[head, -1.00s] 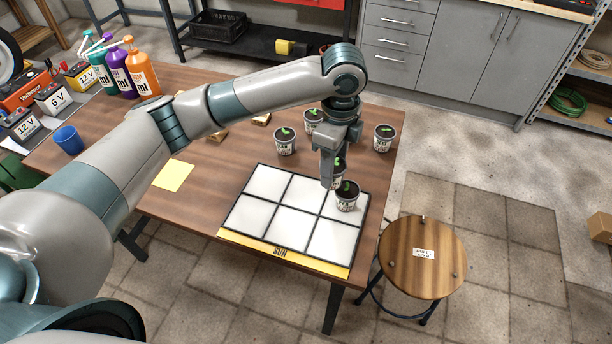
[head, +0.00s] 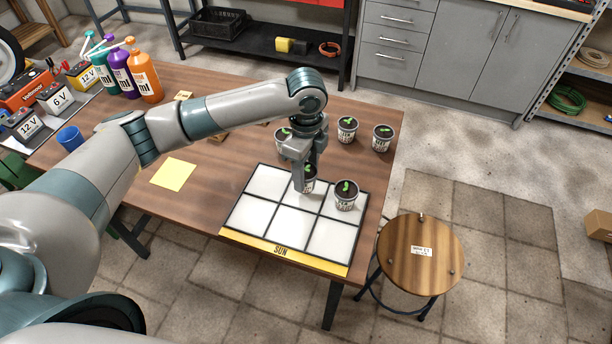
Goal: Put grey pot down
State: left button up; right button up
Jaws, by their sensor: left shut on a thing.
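My left gripper (head: 304,184) is shut on a small grey pot (head: 309,186) with a dark top, partly hidden by the fingers. It holds the pot upright over the back middle cell of the white six-cell tray (head: 288,223). I cannot tell whether the pot's base touches the cell. Another grey pot with a green seedling (head: 346,196) stands in the tray's back right cell, close to the right of the held pot. My right gripper is not in view.
Behind the tray stand two seedling pots, one at the back (head: 347,130) and one by the right edge (head: 382,139); a third (head: 282,134) is partly hidden by my arm. A yellow note (head: 173,173) lies left. The front cells are empty. A stool (head: 422,256) stands right.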

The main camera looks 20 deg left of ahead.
aim_at(306, 171)
pick_arm(q)
jog(key=shift+f+p, duration=0.3)
jog(key=shift+f, duration=1)
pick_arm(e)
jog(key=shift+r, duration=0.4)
pick_arm(q)
jog(key=o, duration=1.1)
jog(key=shift+f, duration=0.15)
notch_tip(306, 171, up, 7)
jog(key=shift+r+b, duration=0.1)
jog(key=shift+b, duration=0.85)
notch_tip(306, 171, up, 4)
jog(key=shift+r+b, duration=0.25)
jog(key=shift+b, duration=0.15)
jog(key=shift+r, duration=0.3)
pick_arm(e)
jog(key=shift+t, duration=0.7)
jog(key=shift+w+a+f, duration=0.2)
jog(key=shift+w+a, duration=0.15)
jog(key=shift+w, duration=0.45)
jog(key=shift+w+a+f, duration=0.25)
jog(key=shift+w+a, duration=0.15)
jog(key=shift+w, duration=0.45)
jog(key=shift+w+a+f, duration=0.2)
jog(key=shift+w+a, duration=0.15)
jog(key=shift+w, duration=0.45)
